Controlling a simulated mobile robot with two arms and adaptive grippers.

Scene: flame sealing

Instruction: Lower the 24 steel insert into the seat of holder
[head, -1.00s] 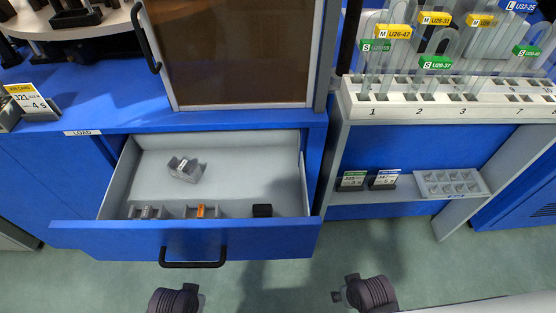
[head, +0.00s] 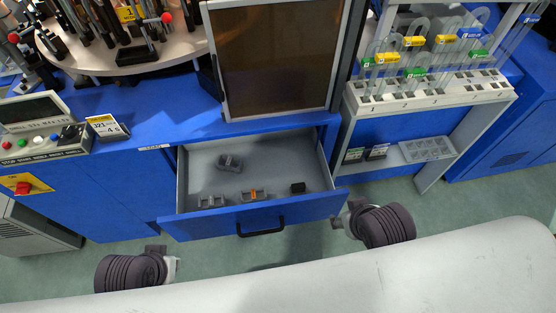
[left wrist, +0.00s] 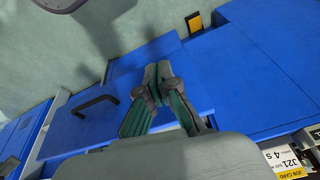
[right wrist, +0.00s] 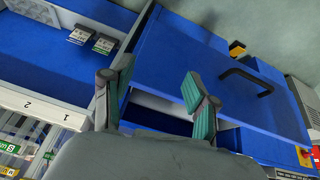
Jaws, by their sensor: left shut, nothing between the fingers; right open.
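An open blue drawer (head: 200,226) holds several small parts in the head view. A grey block (head: 230,162) with a pale mark on top sits loose on its floor. Along the front are a grey piece (head: 211,201), a grey piece with an orange part (head: 253,195) and a black block (head: 298,187). I cannot read a 24 or tell which is the steel insert or the holder. My left gripper (left wrist: 153,86) is shut and empty, low in front of the drawer's left side. My right gripper (right wrist: 148,85) is open and empty, near the drawer's right front corner.
The drawer handle (head: 262,227) sticks out in front. A dark-windowed door (head: 270,60) stands above the drawer. To the right is a numbered white rack (head: 430,92) with tagged loops. A shelf below holds a grey tray (head: 427,149). A round tool table (head: 120,60) is at back left.

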